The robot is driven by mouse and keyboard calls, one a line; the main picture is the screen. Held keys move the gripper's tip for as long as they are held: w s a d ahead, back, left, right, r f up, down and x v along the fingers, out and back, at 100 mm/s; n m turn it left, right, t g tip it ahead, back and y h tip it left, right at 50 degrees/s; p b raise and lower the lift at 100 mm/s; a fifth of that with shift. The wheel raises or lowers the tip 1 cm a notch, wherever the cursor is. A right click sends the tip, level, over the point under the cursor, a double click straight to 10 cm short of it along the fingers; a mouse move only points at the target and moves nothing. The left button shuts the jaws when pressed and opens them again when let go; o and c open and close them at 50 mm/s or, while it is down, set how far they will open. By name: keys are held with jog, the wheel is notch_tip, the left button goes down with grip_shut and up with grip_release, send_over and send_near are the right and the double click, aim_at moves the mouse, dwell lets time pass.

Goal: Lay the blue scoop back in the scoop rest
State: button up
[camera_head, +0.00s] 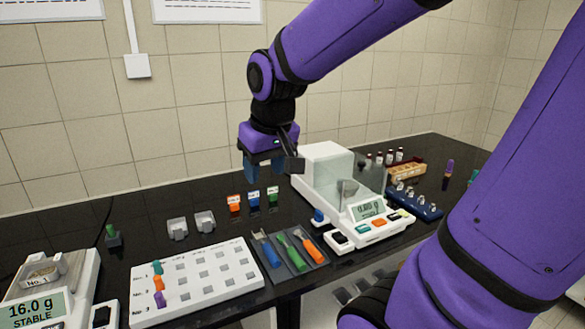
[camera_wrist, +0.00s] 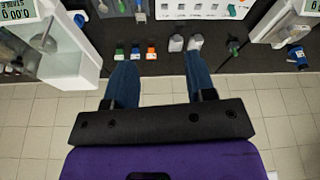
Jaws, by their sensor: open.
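The blue scoop (camera_head: 270,254) lies in the left place of the dark scoop rest (camera_head: 314,262), beside the green scoop (camera_head: 296,258) and the orange scoop (camera_head: 309,247). Whether it is fully seated I cannot tell. In the wrist view the blue scoop (camera_wrist: 140,15) shows at the top edge, partly cut off. My gripper (camera_head: 268,172) is open and empty, pointing down, above and behind the rest near the wall. In the wrist view its blue fingers (camera_wrist: 158,62) stand wide apart with nothing between them.
A balance (camera_head: 330,175) with a glass shield stands right of the rest. Orange, blue and green labelled blocks (camera_head: 253,199) stand behind it. A white peg board (camera_head: 200,280) and two grey holders (camera_head: 190,226) are left. Another balance (camera_head: 40,300) is far left.

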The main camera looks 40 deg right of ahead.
jog(key=s+a+r+n+t, duration=0.1)
jog(key=s+a+r, duration=0.2)
jog(key=s, duration=0.8)
jog(key=shift+r+t, duration=0.4)
jog(key=shift+r, duration=0.2)
